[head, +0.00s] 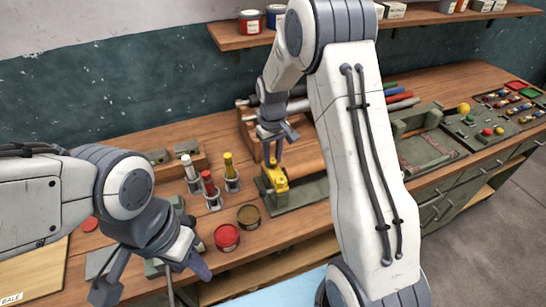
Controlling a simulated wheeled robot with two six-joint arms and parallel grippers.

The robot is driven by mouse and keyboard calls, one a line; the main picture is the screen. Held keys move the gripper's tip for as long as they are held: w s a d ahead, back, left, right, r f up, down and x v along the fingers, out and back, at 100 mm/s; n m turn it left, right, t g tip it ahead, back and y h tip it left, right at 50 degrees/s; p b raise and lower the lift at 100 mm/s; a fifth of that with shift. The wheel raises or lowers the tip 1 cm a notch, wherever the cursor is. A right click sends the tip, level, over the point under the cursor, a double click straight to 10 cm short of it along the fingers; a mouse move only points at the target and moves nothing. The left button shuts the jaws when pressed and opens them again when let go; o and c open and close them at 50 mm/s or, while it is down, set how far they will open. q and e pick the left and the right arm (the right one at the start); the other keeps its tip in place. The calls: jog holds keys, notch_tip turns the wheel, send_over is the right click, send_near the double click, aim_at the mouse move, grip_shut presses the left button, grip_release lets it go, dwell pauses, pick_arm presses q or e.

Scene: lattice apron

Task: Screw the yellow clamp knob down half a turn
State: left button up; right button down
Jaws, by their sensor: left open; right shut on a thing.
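The yellow clamp knob (275,179) stands on a grey-green clamp base (304,194) near the front of the workbench, at the middle of the head view. My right gripper (273,160) reaches down onto it from above and is shut on it. The fingers hide part of the knob, so its exact turn cannot be read. My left gripper (150,281) is open and empty at the lower left, in front of the bench and well apart from the knob.
Red, yellow and white-capped bottles (210,190) stand in holders left of the clamp. A red tin (227,237) and a brown tin (249,216) sit at the front edge. A green vise-like fixture (415,120) and trays of small parts (508,101) lie to the right.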

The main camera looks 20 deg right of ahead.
jog(key=m, duration=0.4)
jog(key=shift+m, duration=0.3)
jog(key=m, duration=1.4)
jog(key=shift+m, duration=0.3)
jog(key=shift+r, duration=0.1)
jog(key=c, duration=0.6)
grip_release()
